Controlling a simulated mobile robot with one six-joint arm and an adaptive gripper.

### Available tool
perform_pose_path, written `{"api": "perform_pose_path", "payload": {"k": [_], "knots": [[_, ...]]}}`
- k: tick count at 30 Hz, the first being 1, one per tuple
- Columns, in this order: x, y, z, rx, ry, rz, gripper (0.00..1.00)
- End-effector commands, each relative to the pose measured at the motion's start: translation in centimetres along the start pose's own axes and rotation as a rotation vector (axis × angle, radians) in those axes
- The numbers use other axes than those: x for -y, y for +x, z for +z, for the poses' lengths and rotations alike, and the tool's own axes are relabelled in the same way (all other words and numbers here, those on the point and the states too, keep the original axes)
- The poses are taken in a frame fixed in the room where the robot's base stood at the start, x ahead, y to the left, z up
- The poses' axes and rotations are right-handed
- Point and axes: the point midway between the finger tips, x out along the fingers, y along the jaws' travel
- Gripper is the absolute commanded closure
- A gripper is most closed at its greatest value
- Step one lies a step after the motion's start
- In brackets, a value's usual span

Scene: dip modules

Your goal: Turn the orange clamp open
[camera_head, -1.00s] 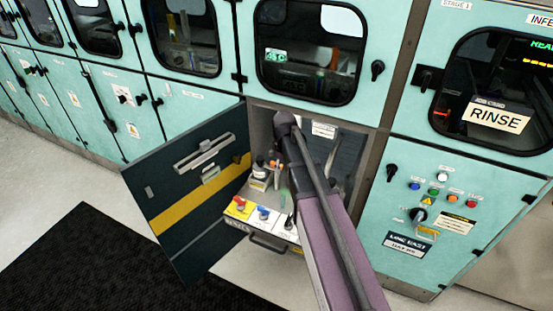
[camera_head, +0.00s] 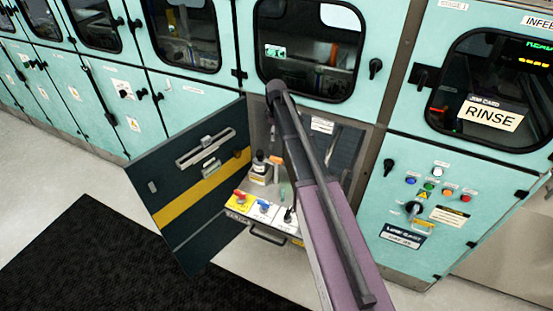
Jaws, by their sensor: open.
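A small orange piece (camera_head: 277,160) shows inside the open cabinet, left of my arm and above a pale green upright item (camera_head: 284,190). It may be the orange clamp, but it is too small to tell its shape or how it is turned. My arm crosses the cabinet opening and covers part of the inside. I cannot make out my gripper's fingers or how far they are from the orange piece.
The dark cabinet door (camera_head: 170,217) with a yellow stripe stands open on the left. A pulled-out tray (camera_head: 233,214) carries red, blue and black-topped items. A dark bottle with a white label (camera_head: 258,170) stands behind. A control panel (camera_head: 412,232) is on the right.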

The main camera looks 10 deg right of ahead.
Motion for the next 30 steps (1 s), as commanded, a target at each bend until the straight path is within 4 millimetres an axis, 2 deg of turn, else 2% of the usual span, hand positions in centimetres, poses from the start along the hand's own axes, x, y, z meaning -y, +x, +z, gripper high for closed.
{"api": "perform_pose_path", "payload": {"k": [8, 30], "knots": [[0.0, 1.5, 0.0, 0.000, 0.000, 0.000, 0.43], [0.1, 7.2, -0.1, 0.000, -0.001, 0.000, 0.43]]}}
